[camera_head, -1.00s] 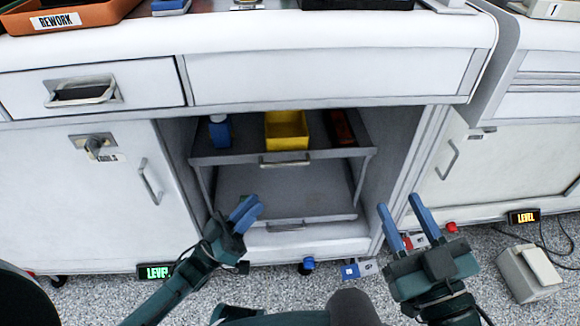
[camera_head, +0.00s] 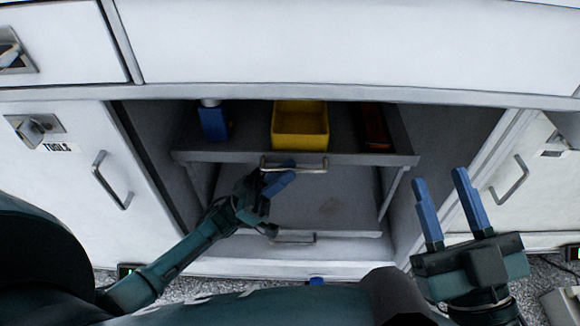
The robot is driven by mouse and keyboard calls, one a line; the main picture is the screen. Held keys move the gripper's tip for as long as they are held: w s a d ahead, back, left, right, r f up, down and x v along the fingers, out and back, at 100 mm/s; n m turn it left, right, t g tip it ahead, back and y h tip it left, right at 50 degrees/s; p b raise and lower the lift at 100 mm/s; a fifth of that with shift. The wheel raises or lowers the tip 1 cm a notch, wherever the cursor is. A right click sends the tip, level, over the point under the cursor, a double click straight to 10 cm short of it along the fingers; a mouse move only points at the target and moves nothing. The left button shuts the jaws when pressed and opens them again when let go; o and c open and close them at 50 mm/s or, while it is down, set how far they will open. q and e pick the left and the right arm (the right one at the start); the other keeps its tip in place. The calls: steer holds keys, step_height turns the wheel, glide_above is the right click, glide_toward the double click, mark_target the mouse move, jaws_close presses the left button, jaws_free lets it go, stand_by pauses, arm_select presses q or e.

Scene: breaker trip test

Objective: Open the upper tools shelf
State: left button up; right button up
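The upper tools shelf (camera_head: 240,145) is a grey pull-out tray inside the open cabinet bay, in the middle of the head view. Its pale bar handle (camera_head: 312,167) is on the front edge. My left gripper (camera_head: 279,177) is at the left part of this handle, its blue fingers overlapping it in the picture. Whether the fingers grip the bar or only stand in front of it is not clear. My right gripper (camera_head: 442,195) is open and empty, in front of the bay's right side.
On the upper shelf are a blue container (camera_head: 214,122), a yellow bin (camera_head: 300,125) and a dark reddish item (camera_head: 375,128). A lower shelf (camera_head: 330,212) with its own handle (camera_head: 293,239) is below. A closed door (camera_head: 70,185) labelled TOOLS is at left; another closed door is at right.

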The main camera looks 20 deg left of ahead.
arm_select(q)
steer(key=shift+x, duration=0.9)
steer(key=shift+c, duration=0.3)
jaws_close()
